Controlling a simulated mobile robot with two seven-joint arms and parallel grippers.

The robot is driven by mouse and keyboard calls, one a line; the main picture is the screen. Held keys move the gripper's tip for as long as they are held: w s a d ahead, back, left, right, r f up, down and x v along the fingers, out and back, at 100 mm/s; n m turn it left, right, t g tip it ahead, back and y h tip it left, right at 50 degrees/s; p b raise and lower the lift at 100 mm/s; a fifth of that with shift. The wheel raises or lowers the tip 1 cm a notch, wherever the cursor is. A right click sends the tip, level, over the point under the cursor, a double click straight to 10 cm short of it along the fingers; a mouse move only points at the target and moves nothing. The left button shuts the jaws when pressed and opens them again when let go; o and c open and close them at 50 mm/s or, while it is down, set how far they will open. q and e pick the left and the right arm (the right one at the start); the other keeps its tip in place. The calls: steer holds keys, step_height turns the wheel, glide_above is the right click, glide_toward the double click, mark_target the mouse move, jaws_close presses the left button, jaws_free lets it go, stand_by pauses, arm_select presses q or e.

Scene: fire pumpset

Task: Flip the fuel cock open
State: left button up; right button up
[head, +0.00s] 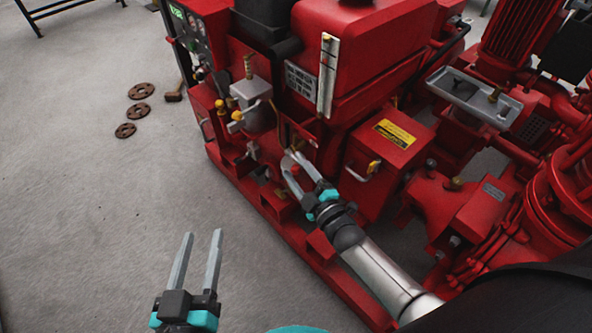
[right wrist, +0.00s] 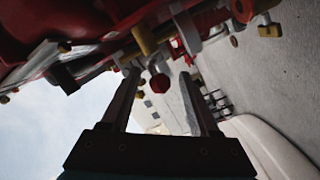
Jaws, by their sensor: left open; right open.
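A small red knob (head: 295,170), which looks like the fuel cock's handle, sits low on the side of the red pumpset. My right gripper (head: 291,162) reaches the pumpset's side with its fingers open around this spot. In the right wrist view the red knob (right wrist: 158,83) shows between the two open fingertips (right wrist: 158,74), with a gap on each side; contact cannot be told. Its exact turn position is too small to read. My left gripper (head: 203,236) is open and empty above the bare floor at the lower left.
Yellow-knobbed fittings (head: 237,116) and a grey filter housing (head: 252,103) stand left of my right gripper. A red box with a yellow label (head: 396,134) is close on its right. Rusty rings (head: 140,111) lie on the floor.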

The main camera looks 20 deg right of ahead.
steer(key=shift+w, duration=0.15)
jaws_close()
stand_by(0.5)
